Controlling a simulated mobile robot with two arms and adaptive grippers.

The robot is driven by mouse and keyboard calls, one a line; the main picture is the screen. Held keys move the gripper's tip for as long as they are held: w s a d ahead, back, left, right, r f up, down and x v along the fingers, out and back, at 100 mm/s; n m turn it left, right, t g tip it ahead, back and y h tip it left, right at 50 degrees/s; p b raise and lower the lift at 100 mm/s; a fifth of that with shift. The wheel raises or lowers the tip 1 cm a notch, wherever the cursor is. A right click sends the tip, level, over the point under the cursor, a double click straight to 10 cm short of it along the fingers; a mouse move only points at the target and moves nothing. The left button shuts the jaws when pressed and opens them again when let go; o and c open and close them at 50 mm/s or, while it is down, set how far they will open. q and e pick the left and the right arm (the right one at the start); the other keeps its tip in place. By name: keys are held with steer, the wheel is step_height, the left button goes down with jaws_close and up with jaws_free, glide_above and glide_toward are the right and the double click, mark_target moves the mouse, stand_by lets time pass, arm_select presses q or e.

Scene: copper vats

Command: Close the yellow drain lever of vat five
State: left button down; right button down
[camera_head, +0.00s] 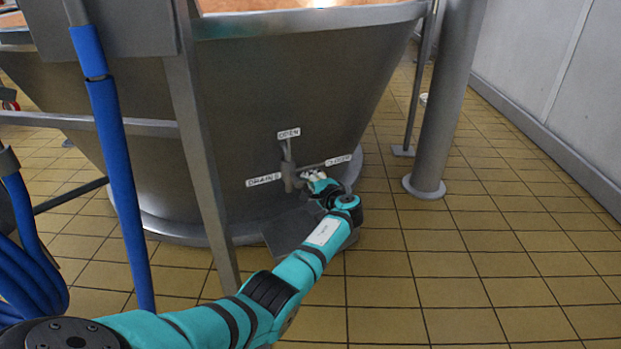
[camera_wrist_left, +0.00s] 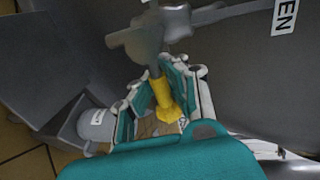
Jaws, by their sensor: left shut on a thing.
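The yellow drain lever (camera_wrist_left: 165,98) runs between the fingers of my left gripper (camera_wrist_left: 162,108) in the left wrist view, and the fingers are shut on it. Its grey valve (camera_wrist_left: 158,35) sits above the grip. In the head view the valve (camera_head: 290,174) sits low on the side of the copper-filled vat (camera_head: 280,80). My left gripper (camera_head: 315,180) is just right of the valve, below the CLOSED label (camera_head: 338,160). The lever's yellow grip is hidden there. The OPEN label (camera_head: 289,133) is above the valve, the DRAIN label (camera_head: 263,180) left of it. My right gripper is not in view.
A grey plate (camera_head: 292,228) lies below the valve. Metal legs stand around the vat, with a thick grey post (camera_head: 447,100) at the right. Blue hoses (camera_head: 120,170) hang at the left. The tiled floor (camera_head: 480,250) at the right is clear.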

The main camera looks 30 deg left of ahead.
arm_select(q)
steer(key=shift+s+d+f, duration=0.1)
steer(key=shift+d+f, duration=0.15)
steer(key=shift+f, duration=0.2)
steer(key=c, duration=1.3)
jaws_free()
steer(key=shift+r, duration=0.1)
steer(key=shift+o, duration=0.2)
steer(key=shift+r, duration=0.15)
steer(key=v, duration=1.2)
steer(key=shift+r, duration=0.1)
